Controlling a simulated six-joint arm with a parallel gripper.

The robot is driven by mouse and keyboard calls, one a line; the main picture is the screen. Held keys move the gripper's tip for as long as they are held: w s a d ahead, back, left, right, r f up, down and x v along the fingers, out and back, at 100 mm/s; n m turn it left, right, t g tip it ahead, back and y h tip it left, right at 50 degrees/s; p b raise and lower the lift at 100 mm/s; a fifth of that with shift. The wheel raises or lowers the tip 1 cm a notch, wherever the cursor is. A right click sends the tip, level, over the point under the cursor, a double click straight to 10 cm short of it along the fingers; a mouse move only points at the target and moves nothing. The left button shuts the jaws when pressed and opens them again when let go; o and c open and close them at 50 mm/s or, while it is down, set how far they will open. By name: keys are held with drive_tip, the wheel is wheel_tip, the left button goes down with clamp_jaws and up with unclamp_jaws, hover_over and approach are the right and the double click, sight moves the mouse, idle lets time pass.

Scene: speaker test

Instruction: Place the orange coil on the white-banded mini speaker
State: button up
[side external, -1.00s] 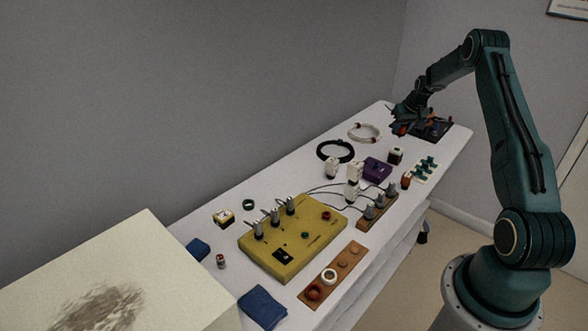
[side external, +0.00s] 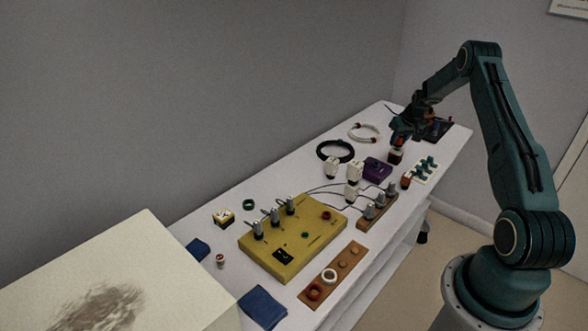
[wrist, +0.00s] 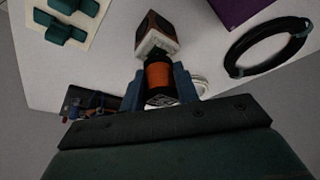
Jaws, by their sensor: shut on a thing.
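My gripper (wrist: 160,85) is shut on the orange coil (wrist: 159,76), which sits between the two blue-grey fingers in the wrist view. The coil has an orange winding and a dark end. The white-banded mini speaker (wrist: 157,34), a small dark and brown box with a white band, stands just beyond the coil in that view. I cannot tell whether coil and speaker touch.
A purple box (side external: 377,167) and a black cable ring (side external: 335,151) lie near the speaker. A white tray with teal pieces (side external: 424,169) is to its right, and a white ring (side external: 364,132) is behind. A yellow panel (side external: 290,245) stands farther toward the front.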

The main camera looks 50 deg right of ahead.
drive_tip(key=shift+f, duration=0.1)
drive_tip(key=o, duration=1)
drive_tip(key=shift+c, duration=0.2)
drive_tip(key=v, duration=1.2)
drive_tip(key=shift+w+r, duration=0.15)
drive_tip(key=shift+r, duration=0.05)
